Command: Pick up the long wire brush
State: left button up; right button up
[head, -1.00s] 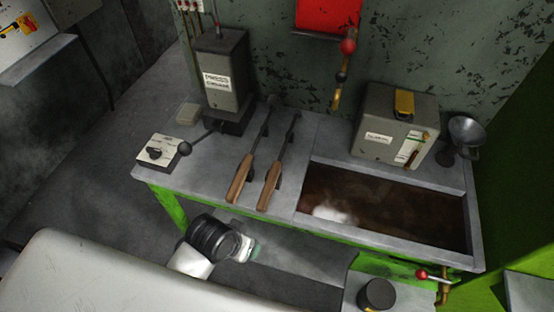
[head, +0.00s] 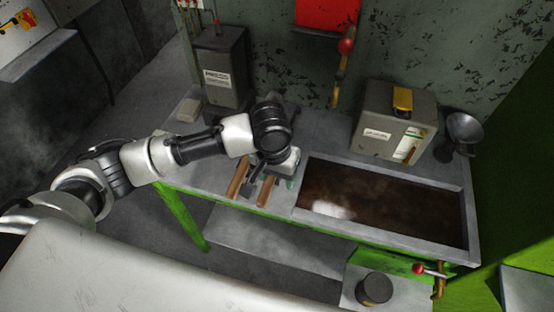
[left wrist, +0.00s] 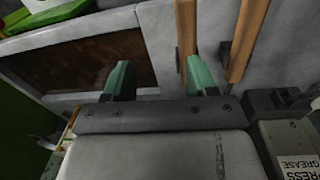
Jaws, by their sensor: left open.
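Two long tools with wooden handles lie side by side on the grey bench; which is the long wire brush I cannot tell. The left handle (head: 238,178) and right handle (head: 267,191) show in the head view, while my left arm hides their dark far ends. My left gripper (head: 275,181) is open above the tools, near the right handle. In the left wrist view its two green fingers (left wrist: 160,79) are apart and empty. The right tool's handle (left wrist: 187,30) shows beyond them, close to the right finger; the other handle (left wrist: 246,38) lies outside that finger.
A sunken trough (head: 385,205) with dark contents lies to the right of the tools. A grey grease box (head: 222,75) stands behind left, and a grey box with a yellow top piece (head: 395,125) behind right. A black cup (head: 374,288) stands on a lower shelf in front.

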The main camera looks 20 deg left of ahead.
aim_at(268, 182)
pick_arm(q)
jog(key=shift+w+a+r+n+y, duration=0.2)
jog(key=shift+w+a+r+y, duration=0.1)
jog(key=shift+a, duration=0.2)
jog(key=shift+w+a+r+n+y, duration=0.2)
jog(key=shift+w+a+r, duration=0.1)
jog(key=shift+a, duration=0.2)
jog(key=shift+a+f, duration=0.1)
jog(key=shift+f, duration=0.25)
notch_tip(268, 182, down, 4)
jog(key=shift+w+f+p, duration=0.1)
jog(key=shift+f+p, duration=0.15)
jog(key=shift+p, duration=0.1)
jog(key=f, duration=0.1)
jog(key=f+p, duration=0.1)
jog(key=f, duration=0.2)
jog(key=shift+w+a+f, duration=0.25)
jog(key=shift+a+f, duration=0.15)
jog(key=shift+f, duration=0.35)
jog(key=shift+c, duration=0.3)
grip_shut()
jog(key=shift+r, duration=0.1)
